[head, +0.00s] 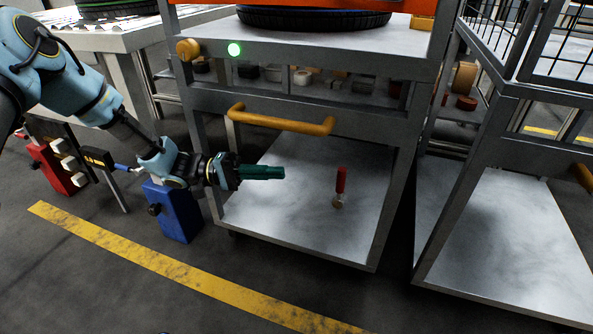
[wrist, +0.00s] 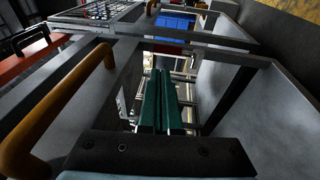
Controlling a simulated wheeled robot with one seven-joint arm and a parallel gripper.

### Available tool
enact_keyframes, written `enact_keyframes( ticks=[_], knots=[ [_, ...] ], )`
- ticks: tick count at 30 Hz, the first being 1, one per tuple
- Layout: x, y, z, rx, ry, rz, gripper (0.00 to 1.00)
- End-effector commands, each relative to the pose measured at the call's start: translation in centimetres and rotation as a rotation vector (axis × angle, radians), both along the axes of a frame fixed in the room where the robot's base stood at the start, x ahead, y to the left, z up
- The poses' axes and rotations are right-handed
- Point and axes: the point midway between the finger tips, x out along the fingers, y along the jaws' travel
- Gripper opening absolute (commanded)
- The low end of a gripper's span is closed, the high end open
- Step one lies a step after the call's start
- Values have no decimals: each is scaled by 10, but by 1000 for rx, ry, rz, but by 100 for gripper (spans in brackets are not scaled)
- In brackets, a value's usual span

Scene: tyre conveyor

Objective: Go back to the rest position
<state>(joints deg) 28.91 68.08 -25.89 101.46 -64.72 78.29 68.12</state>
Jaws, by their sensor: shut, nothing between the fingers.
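My gripper (head: 262,172) is at the end of my blue arm, in front of the left cart. Its green fingers are shut with nothing between them, and they also show in the wrist view (wrist: 160,100). They point right, below the yellow handle (head: 280,119) and above the cart's lower shelf (head: 290,210). They look apart from the handle.
A red-handled tool (head: 341,185) is on the lower shelf. A tyre (head: 315,18) lies on the cart's top. A blue box (head: 174,212) and a red box (head: 55,170) stand at left. A second cart (head: 500,250) is at right. The floor by the yellow line (head: 180,272) is clear.

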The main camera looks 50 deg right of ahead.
Motion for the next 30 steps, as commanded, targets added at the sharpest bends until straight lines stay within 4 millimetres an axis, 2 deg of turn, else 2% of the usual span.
enact_keyframes(
  ticks=[1,6,16,20,23,26,30],
  knots=[
    [8,4,1,0,0,3,0],
    [23,13,1,-1,0,1,0],
    [27,16,0,2,-2,-1,0],
    [32,29,0,61,-52,-15,0],
    [43,56,-1,184,-148,-32,0],
    [60,98,-3,360,-284,-30,0],
    [90,167,-4,617,-472,27,0]
  ],
)
